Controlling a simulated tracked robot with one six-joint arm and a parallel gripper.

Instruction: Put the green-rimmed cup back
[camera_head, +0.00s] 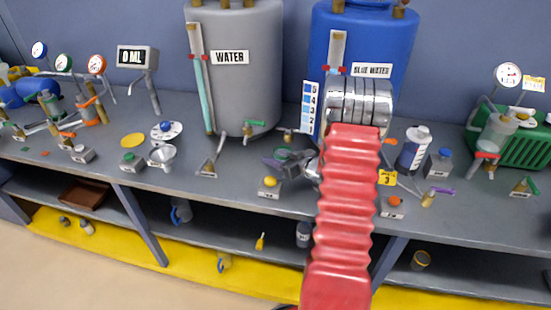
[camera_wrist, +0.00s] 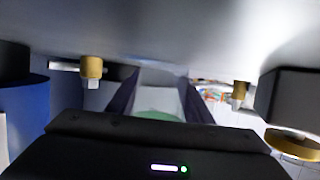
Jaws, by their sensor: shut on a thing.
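The green-rimmed cup (camera_head: 284,153) shows in the head view as a small green ring at my gripper, just in front of the bench's tanks. My gripper (camera_head: 276,166) is shut on it, above the bench top, near the yellow button. In the wrist view a pale, blurred body with a green part (camera_wrist: 160,113), which looks like the cup, sits between the two dark fingers (camera_wrist: 160,88). Most of the cup is hidden by the fingers, and I cannot tell whether it touches anything.
The grey water tank (camera_head: 255,85) and blue tank (camera_head: 400,40) stand behind, with taps near the gripper. A bottle (camera_head: 413,148) stands right. The lower shelf holds a blue-rimmed cup (camera_head: 181,211) and a yellow-rimmed cup (camera_head: 224,262).

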